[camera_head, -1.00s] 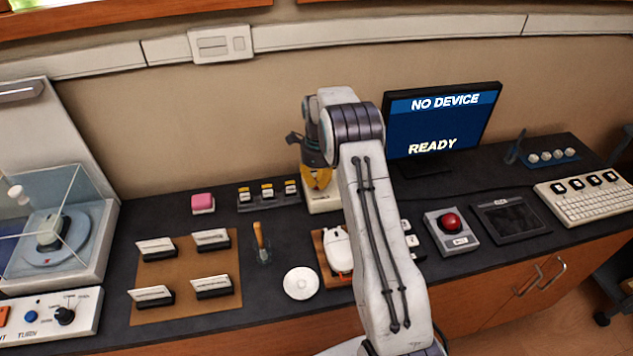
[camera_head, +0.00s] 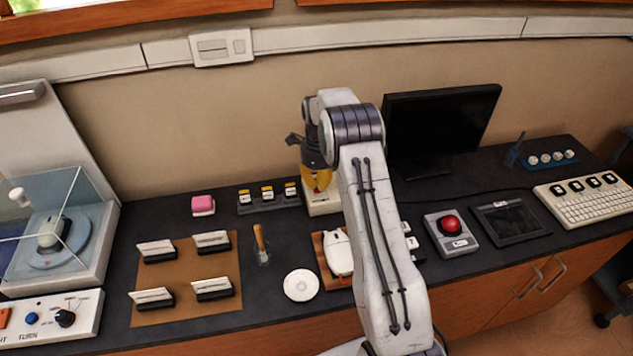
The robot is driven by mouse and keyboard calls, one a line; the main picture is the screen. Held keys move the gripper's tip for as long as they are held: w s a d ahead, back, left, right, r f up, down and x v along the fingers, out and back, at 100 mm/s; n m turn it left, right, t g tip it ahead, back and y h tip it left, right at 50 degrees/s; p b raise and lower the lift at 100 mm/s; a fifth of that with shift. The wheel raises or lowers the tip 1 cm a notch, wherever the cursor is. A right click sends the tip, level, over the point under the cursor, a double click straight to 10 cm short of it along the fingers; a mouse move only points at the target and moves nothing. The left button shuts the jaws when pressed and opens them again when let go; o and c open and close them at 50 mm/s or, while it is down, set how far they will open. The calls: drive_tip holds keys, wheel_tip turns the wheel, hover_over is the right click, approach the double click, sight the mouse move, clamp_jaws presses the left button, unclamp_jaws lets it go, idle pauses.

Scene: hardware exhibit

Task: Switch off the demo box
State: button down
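A cream box (camera_head: 324,207) stands on the counter behind my arm, near the wall. I take it to be the demo box, but I see no label on it, and my arm hides part of it. My gripper (camera_head: 318,188) points down at its top, with yellow fingers close to or touching it. A small red spot shows at the fingertips; I cannot tell what it is, or whether the fingers are open or shut. The monitor (camera_head: 440,122) to the right has a black screen.
A pink block (camera_head: 203,203) and a row of yellow-topped switches (camera_head: 268,197) stand left of the box. A white mouse (camera_head: 338,252), a white dish (camera_head: 301,285) and a red trackball unit (camera_head: 451,232) sit nearer the front. A glass-covered turntable (camera_head: 50,240) is far left.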

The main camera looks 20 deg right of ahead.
drive_tip(key=shift+r+p, duration=1.8)
drive_tip(key=shift+r, duration=1.15)
